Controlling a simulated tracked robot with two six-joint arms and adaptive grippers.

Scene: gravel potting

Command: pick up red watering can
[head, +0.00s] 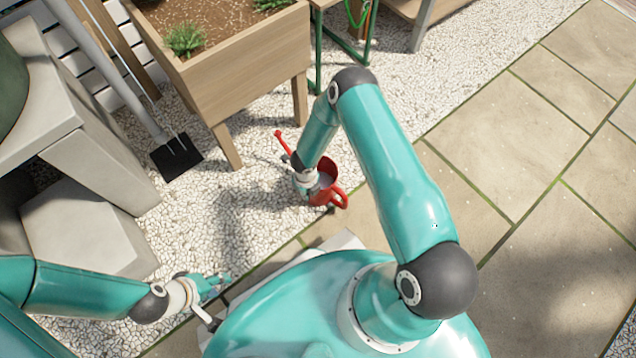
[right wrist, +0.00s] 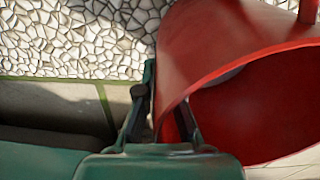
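The red watering can (head: 327,167) stands near the border of the gravel and the paving in the head view, partly hidden by my right arm. Its spout points up-left and its handle is on the lower right. My right gripper (head: 307,186) is at the can's left side. In the right wrist view, its fingers (right wrist: 164,105) lie close together, one on each side of the red can's wall (right wrist: 215,50), and look shut on it. My left gripper (head: 217,284) is low on the left, away from the can; its finger gap is too small to judge.
A wooden planter (head: 245,65) with soil and plants stands above the can. A dark shovel (head: 177,157) leans near grey concrete blocks (head: 95,215) at left. A green-legged table stands at the top. Paving (head: 540,130) at right is clear.

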